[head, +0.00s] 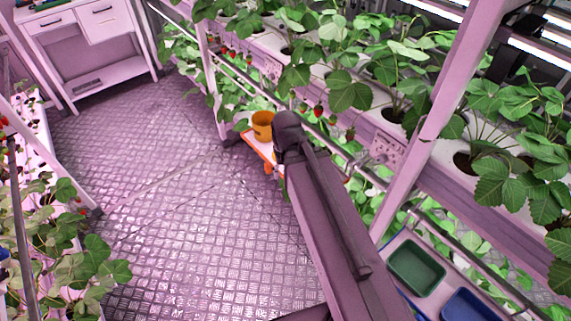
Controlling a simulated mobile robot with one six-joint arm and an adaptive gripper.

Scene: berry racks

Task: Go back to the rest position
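My arm rises from the bottom edge, right of the middle, and reaches up to a dark rounded joint near the middle of the head view. My gripper does not show; the arm's far part may lie hidden behind that joint. The strawberry rack (376,142) runs along the right side, close beside my arm. Red berries (318,110) hang from its front edge just right of the joint. I cannot tell whether my arm touches the leaves.
An orange pot (262,125) stands on a small orange-edged stand (262,150) behind my arm. A green tray (416,266) and a blue tray (468,306) sit at lower right. Another plant rack (35,145) lines the left. A white desk (108,75) stands at the back. The metal floor (170,210) between is clear.

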